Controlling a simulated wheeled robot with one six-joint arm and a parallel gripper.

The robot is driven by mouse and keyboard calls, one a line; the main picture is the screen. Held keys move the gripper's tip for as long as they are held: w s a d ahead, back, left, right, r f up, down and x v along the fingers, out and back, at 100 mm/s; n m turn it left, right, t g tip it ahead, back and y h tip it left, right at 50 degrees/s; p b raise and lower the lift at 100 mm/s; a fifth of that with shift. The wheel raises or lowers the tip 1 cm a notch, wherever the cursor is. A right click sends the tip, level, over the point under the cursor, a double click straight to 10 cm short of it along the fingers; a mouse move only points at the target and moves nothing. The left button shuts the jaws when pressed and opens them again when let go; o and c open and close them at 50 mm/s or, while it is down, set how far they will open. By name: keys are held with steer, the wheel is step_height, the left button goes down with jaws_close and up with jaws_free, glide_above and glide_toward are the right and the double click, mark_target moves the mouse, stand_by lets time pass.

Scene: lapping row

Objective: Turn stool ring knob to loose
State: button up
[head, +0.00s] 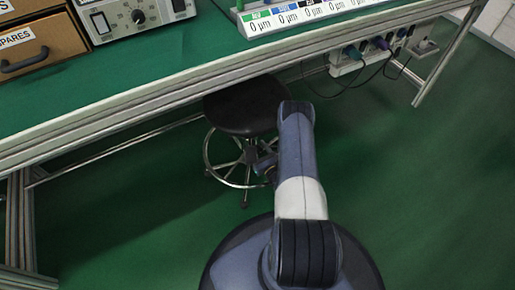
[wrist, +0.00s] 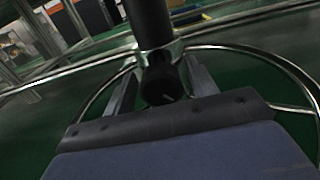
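The stool (head: 240,108) has a round black seat and a chrome foot ring (head: 207,150), and stands partly under the bench. In the wrist view the foot ring (wrist: 250,50) curves around the dark central column (wrist: 150,22). The black ring knob (wrist: 160,84) sticks out from the hub below the column, with a small pale mark on its end face. My gripper (wrist: 162,88) is open, one finger on each side of the knob, with narrow gaps. In the head view my arm hides most of the gripper and the knob.
The green-topped bench (head: 160,78) with its metal front rail overhangs the stool. A power strip (head: 365,55) with hanging cables is under the bench at right. A bench leg (head: 445,55) stands at right. The green floor (head: 430,190) at right is clear.

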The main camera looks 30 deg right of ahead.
steer(key=c, duration=0.9)
steer(key=shift+o, duration=0.2)
steer(key=shift+m, duration=0.3)
steer(key=m+b, duration=0.2)
steer(key=m, duration=0.1)
steer(key=shift+f+b, duration=0.15)
steer(key=shift+b, duration=0.15)
steer(key=shift+d+m+b, duration=0.1)
steer(key=shift+m+b, duration=0.8)
steer(key=shift+m, duration=1.1)
steer(key=o, duration=1)
